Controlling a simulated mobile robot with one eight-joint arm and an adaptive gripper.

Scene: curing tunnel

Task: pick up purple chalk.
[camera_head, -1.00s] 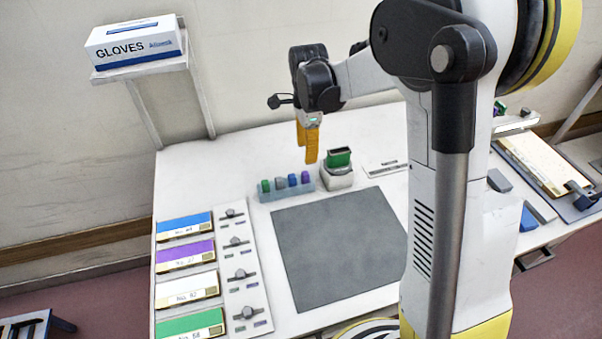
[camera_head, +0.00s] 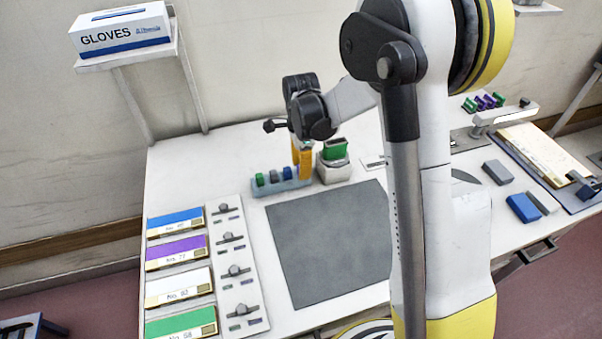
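A pale blue chalk holder (camera_head: 282,188) stands behind the dark grey mat. A green chalk (camera_head: 260,179), a grey chalk (camera_head: 274,176) and a blue chalk (camera_head: 287,173) stand in it. The purple chalk is not visible; the yellow fingers cover the holder's right end. My gripper (camera_head: 304,176) points down there, with its fingertips at the height of the chalks. One finger hides the other, so I cannot tell whether it is open or shut on anything.
The dark grey mat (camera_head: 328,245) is bare. Coloured boxes (camera_head: 180,253) and a panel with knobs (camera_head: 232,268) lie at left. A glove box (camera_head: 120,30) sits on a wall shelf.

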